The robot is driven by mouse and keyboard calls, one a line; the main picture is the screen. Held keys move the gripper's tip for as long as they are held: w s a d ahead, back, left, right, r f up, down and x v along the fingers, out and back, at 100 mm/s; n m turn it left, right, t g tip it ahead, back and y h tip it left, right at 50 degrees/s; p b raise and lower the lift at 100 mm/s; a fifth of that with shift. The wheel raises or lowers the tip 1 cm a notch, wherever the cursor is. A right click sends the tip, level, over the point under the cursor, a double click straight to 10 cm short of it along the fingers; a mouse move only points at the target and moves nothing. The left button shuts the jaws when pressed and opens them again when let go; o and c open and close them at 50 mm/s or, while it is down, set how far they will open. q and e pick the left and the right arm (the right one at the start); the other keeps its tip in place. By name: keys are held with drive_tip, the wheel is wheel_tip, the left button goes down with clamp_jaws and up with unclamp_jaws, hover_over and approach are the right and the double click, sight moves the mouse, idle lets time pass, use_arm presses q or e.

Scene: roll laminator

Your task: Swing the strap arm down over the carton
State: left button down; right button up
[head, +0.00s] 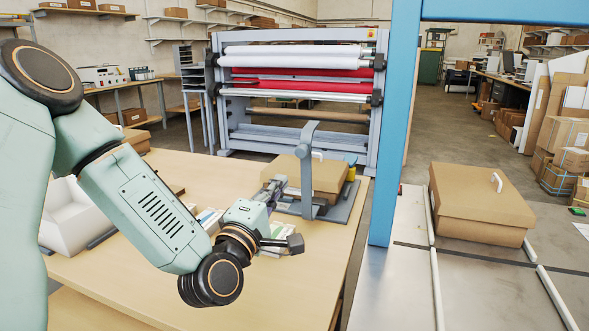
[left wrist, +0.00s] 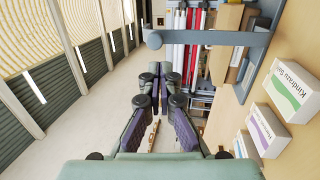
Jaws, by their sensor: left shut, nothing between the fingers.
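The blue-grey strap arm (head: 306,170) stands upright at the near side of the brown carton (head: 331,178), which sits on a grey base plate (head: 341,212) near the table's right edge. The strap arm (left wrist: 215,39) crosses the top of the left wrist view, ending in a rounded tip. My left gripper (head: 277,186) is shut and empty, just left of the strap arm in the head view. In the left wrist view its closed fingers (left wrist: 160,88) lie below the arm's tip; I cannot tell whether they touch. My right gripper is out of view.
Small printed boxes (left wrist: 289,90) lie on the table beside my left gripper. A white bin (head: 75,215) stands at the left. The roll laminator (head: 297,95) is behind the table. A blue post (head: 396,130) and a bench with another carton (head: 478,203) stand at the right.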

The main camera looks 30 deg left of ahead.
sight(300, 155)
use_arm(q)
drive_tip(key=x, duration=0.7)
drive_tip(key=shift+w+d+r, duration=0.1)
drive_tip(key=shift+w+r, duration=0.05)
drive_tip(key=shift+w+a, duration=0.25)
drive_tip(key=shift+w, duration=0.15)
drive_tip(key=shift+s+d+r, duration=0.1)
drive_tip(key=shift+s+r, duration=0.05)
drive_tip(key=shift+r, duration=0.05)
drive_tip(key=shift+d, duration=0.1)
